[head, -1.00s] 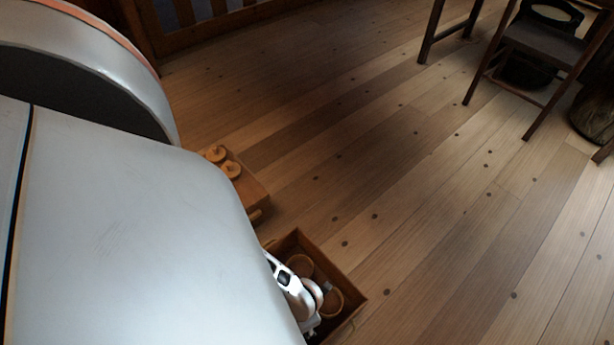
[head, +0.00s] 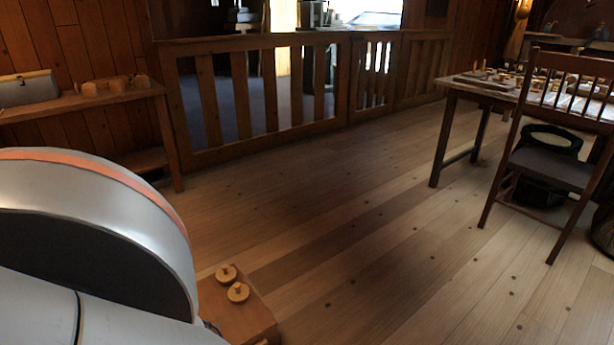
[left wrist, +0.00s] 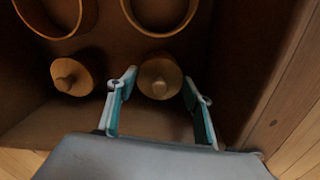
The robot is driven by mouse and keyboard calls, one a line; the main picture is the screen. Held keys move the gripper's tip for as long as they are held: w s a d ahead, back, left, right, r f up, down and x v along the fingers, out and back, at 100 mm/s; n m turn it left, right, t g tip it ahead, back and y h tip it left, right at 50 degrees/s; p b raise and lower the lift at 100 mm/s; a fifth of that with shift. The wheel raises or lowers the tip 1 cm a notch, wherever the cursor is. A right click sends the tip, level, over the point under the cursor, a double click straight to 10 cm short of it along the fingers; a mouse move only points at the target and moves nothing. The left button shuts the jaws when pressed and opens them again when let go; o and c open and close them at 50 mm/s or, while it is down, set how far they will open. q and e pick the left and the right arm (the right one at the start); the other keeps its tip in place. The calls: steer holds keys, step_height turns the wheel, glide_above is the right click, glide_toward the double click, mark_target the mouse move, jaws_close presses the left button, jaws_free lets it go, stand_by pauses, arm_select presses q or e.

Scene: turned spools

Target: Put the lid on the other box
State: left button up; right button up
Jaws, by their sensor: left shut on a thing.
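In the left wrist view my left gripper (left wrist: 160,80) is shut on a round wooden lid (left wrist: 158,76) with a knob, its teal-lined fingers on either side. Two open round wooden boxes stand at the top of that view, one at the left (left wrist: 84,18) and one in the middle (left wrist: 160,32), both cut by the frame edge. My right gripper is not in view.
A wooden railing (head: 270,90) runs behind. A table (head: 490,95) and a chair (head: 545,165) stand at the right. The plank floor (head: 330,220) between is clear.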

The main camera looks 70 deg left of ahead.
arm_select(q)
steer(key=shift+f, duration=0.25)
stand_by(0.5)
steer(key=o, duration=0.9)
steer(key=shift+o, duration=0.3)
steer(key=o, duration=0.4)
steer(key=shift+r, duration=0.1)
